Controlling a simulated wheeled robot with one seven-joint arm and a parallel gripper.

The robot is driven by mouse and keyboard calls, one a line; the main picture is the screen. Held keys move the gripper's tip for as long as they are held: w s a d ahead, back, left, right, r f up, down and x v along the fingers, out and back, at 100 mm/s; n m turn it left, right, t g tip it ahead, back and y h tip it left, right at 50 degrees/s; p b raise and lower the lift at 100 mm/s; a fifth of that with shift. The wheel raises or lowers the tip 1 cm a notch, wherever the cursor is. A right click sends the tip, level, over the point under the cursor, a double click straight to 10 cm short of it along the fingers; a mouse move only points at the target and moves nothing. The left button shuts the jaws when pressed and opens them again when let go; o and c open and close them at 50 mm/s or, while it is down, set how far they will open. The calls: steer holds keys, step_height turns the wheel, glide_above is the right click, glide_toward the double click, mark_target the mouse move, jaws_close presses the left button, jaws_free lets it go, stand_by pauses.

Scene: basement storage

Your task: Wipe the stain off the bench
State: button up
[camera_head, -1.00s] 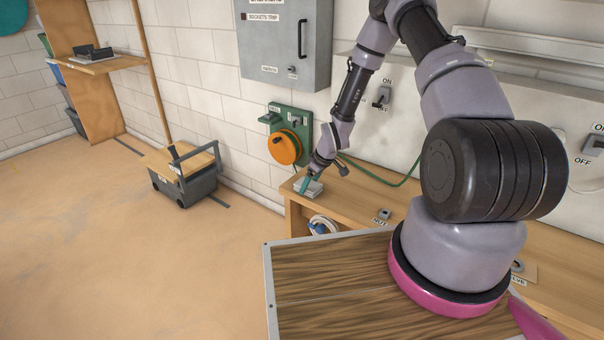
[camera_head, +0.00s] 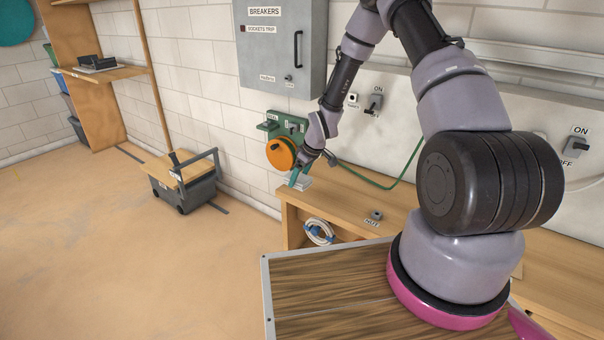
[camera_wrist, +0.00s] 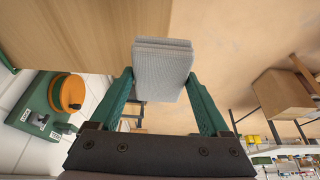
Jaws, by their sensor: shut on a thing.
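My gripper (camera_head: 299,176) is shut on a grey folded cloth (camera_wrist: 163,68). The cloth sits between the two green fingers in the wrist view and also shows in the head view (camera_head: 303,183). My gripper points down at the left end of the wooden bench (camera_head: 345,205), with the cloth at or just above its top; I cannot tell if they touch. In the wrist view the bench top (camera_wrist: 70,40) lies beyond the cloth, which overlaps the bench's edge. I cannot make out a stain on the visible bench top.
An orange reel (camera_head: 281,153) on a green wall panel is close behind my gripper. A green hose runs along the wall. A small labelled switch (camera_head: 374,217) stands on the bench. A coiled cable (camera_head: 319,232) hangs below. A grey cart (camera_head: 183,183) stands on open floor at left.

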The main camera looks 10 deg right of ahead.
steer(key=shift+r, duration=0.95)
